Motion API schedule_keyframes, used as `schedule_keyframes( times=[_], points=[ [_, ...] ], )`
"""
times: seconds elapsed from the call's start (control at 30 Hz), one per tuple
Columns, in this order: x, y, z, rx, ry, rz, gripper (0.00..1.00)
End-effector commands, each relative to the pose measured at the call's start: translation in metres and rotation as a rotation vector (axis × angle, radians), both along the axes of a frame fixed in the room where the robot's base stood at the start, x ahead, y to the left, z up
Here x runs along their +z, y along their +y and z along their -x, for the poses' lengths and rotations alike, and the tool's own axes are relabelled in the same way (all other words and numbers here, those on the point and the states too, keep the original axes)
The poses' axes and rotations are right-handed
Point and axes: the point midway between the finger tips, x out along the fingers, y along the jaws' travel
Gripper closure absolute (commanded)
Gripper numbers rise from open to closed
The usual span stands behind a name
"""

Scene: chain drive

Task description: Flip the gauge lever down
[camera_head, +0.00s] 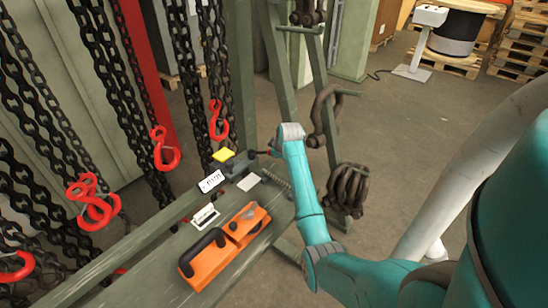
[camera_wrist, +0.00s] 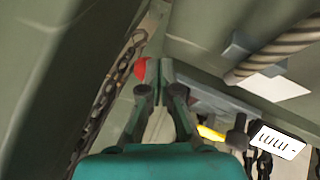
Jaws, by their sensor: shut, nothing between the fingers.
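The gauge unit, with a yellow plate (camera_head: 223,155) and a white marked label (camera_head: 211,181), sits at the far end of the green bench. In the wrist view its label (camera_wrist: 277,141) and yellow part (camera_wrist: 210,133) show at lower right. A dark knobbed lever (camera_wrist: 237,136) stands just left of the label; its exact tilt is hard to tell. My gripper (camera_wrist: 160,70) is shut and empty, its fingertips up and left of the lever, apart from it. In the head view my wrist is beside the gauge's right side, and the fingers are not clearly visible.
An orange tool (camera_head: 225,245) lies on the bench (camera_head: 150,290) in front of the gauge. A coiled spring (camera_wrist: 275,55) is at right in the wrist view. Chains with red hooks (camera_head: 166,152) hang left. Dark shackles (camera_head: 348,187) hang right of my wrist.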

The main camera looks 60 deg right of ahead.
Motion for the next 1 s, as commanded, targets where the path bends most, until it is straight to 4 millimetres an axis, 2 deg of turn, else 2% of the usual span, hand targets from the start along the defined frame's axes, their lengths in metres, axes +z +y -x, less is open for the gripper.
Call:
schedule_keyframes(
  times=[0.67, 0.83, 1.0],
  points=[
    [0.001, -0.002, 0.0, 0.0, 0.0, 0.0, 1.0],
    [0.015, 0.004, 0.007, 0.0, -0.001, 0.001, 1.0],
    [0.043, 0.016, 0.021, 0.0, -0.002, 0.003, 1.0]
  ],
)
